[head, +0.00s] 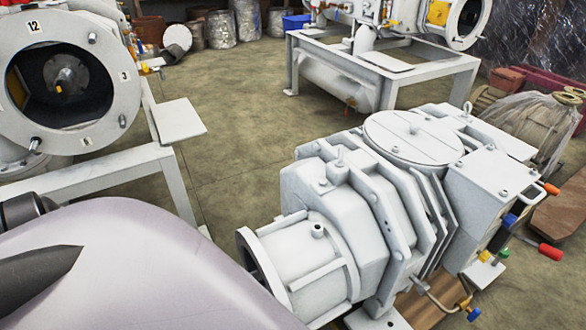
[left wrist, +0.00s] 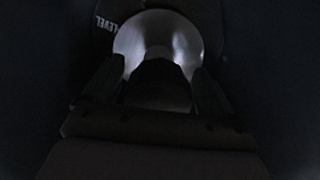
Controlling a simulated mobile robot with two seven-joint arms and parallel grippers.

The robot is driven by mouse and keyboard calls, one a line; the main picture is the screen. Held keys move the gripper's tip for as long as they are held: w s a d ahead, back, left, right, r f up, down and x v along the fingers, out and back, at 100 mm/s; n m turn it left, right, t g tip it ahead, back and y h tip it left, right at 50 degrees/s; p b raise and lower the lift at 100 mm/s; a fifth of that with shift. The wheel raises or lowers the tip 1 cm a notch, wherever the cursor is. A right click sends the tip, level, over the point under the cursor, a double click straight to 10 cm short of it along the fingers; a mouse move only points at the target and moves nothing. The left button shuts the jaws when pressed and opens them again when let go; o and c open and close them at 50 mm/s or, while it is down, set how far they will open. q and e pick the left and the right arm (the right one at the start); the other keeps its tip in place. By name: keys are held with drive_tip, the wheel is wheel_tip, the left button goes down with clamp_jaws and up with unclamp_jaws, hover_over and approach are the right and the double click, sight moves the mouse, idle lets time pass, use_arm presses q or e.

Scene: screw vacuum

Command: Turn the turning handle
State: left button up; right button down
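I cannot tell for sure which part is the turning handle. In the head view, the pump at front right carries a red-tipped lever (head: 550,252), an orange-red knob (head: 550,188) and a blue knob (head: 510,219) at its right end. A bright, round metal part (left wrist: 158,22) lies ahead of and between the fingertips; contact is unclear. A dark housing with the word LEVEL (left wrist: 107,22) surrounds it. My right gripper is not seen.
A white machine (head: 20,140) with a round opening stands at the left, its frame beside a clear strip of concrete floor (head: 225,110). Another white frame (head: 400,75) stands at the back. Drums (head: 221,28) line the back wall. My own pale body part fills the lower left.

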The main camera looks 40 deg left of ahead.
use_arm(q)
drive_tip(key=p+v, duration=0.1)
drive_tip(key=v, duration=0.6)
drive_tip(key=shift+p, duration=0.3)
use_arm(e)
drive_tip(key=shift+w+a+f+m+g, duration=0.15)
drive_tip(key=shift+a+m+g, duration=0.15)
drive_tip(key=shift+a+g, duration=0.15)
use_arm(q)
drive_tip(key=shift+a+r, duration=0.1)
drive_tip(key=shift+a, duration=0.05)
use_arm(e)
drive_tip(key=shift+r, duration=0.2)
